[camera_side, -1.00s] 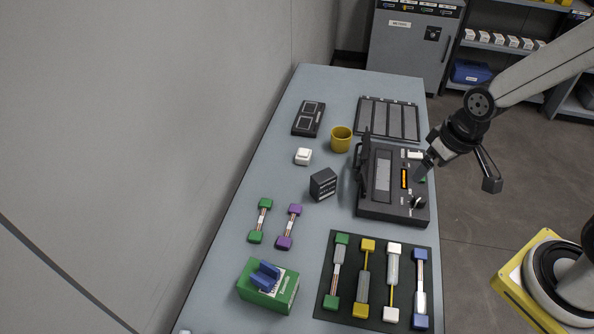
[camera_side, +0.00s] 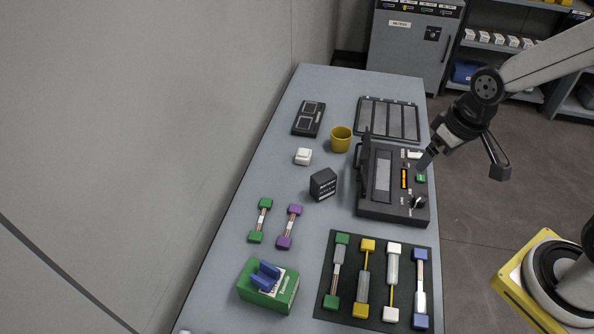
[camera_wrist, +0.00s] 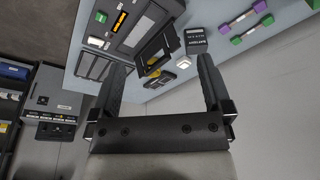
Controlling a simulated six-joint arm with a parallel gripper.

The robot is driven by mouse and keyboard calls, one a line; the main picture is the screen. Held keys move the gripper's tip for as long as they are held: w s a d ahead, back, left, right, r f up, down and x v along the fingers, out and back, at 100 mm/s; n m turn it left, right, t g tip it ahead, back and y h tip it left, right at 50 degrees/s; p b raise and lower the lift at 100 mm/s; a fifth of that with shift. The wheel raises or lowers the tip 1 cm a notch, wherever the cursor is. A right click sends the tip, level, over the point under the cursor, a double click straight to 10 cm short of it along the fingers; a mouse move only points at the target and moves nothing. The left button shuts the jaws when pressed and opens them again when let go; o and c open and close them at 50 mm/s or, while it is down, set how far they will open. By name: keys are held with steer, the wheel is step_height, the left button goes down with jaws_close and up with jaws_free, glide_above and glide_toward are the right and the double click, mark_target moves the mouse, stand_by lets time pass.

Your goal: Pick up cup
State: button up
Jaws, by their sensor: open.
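The yellow cup (camera_side: 341,139) stands upright on the blue-grey table, left of the black splicer, in the side view. In the wrist view the cup (camera_wrist: 152,71) shows only in part, behind the splicer's raised lid. My gripper (camera_side: 424,165) is over the right side of the splicer, to the right of the cup and apart from it. In the wrist view my gripper (camera_wrist: 160,75) has its two fingers spread wide with nothing between them.
The splicer (camera_side: 394,190) with its raised lid (camera_side: 363,156) stands between my gripper and the cup. A white block (camera_side: 303,156) and a black box (camera_side: 323,184) are near the cup. A dark panelled tray (camera_side: 388,119) lies behind the splicer. The table's left side has bare patches.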

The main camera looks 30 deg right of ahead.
steer(key=w+r+n+t+h, duration=0.15)
steer(key=w+n+h, duration=1.15)
steer(key=w+n, duration=1.35)
steer(key=m, duration=0.6)
glide_toward(346, 135)
steer(key=shift+s+a+r, duration=0.1)
steer(key=shift+a+r, duration=0.2)
steer(key=shift+r, duration=0.6)
steer(key=shift+f, duration=0.65)
steer(key=shift+x, duration=1.35)
steer(key=shift+d, duration=0.1)
steer(key=shift+x, duration=2.5)
steer(key=shift+f, duration=0.15)
